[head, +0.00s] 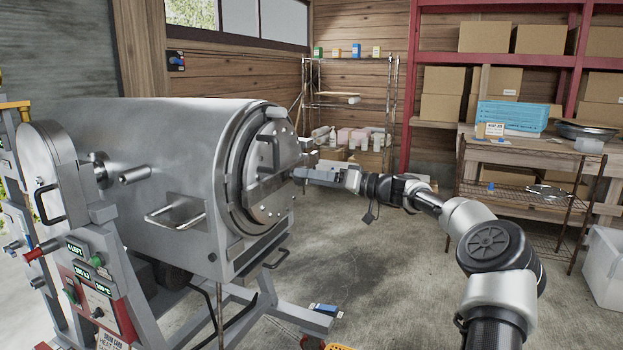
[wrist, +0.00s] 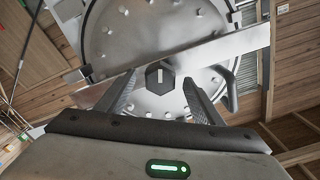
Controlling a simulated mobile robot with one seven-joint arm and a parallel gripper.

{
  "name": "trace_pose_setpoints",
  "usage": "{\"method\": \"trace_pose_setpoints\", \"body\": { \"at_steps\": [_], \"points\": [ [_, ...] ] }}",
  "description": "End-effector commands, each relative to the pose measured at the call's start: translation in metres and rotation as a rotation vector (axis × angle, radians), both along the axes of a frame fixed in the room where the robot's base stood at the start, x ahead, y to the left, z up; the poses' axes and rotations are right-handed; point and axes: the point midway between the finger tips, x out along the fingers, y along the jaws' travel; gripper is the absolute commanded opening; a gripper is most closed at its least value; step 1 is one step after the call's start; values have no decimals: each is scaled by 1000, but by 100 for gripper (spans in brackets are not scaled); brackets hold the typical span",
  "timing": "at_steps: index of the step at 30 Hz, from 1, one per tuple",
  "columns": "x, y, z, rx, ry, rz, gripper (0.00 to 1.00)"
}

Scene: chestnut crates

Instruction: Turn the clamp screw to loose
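The clamp screw (wrist: 159,78) is a dark hexagonal knob with a pale stripe, at the centre of the round steel door (wrist: 120,32) in the wrist view. A flat metal bar (wrist: 215,50) crosses the door behind it. My gripper (wrist: 161,86) is open, its two fingers on either side of the knob with gaps showing; I cannot tell how far the tips reach past it. In the head view my gripper (head: 297,172) is at the face of the door (head: 262,200) on the big steel drum (head: 150,140); the screw cannot be made out clearly there.
A control stand (head: 95,290) with displays and buttons is at the front left. A wire shelf (head: 350,103) and a bench (head: 540,145) with a blue crate (head: 512,116) stand behind. A white bin (head: 606,265) is at the right. The concrete floor between is mostly clear.

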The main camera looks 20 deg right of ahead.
Motion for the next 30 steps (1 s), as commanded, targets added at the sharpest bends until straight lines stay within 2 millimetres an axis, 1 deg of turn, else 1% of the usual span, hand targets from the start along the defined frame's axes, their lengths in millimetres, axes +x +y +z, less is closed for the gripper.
{"method": "trace_pose_setpoints", "body": {
  "at_steps": [7, 11, 14, 24, 30],
  "points": [
    [0, 0, 0, 0, 0, 0, 60],
    [-7, -8, 1, 0, 0, -1, 60],
    [-18, -20, 2, 1, 0, -4, 60],
    [-77, -78, 2, 1, 1, -4, 60],
    [-106, -106, 1, 1, 1, -2, 60]
  ]
}}
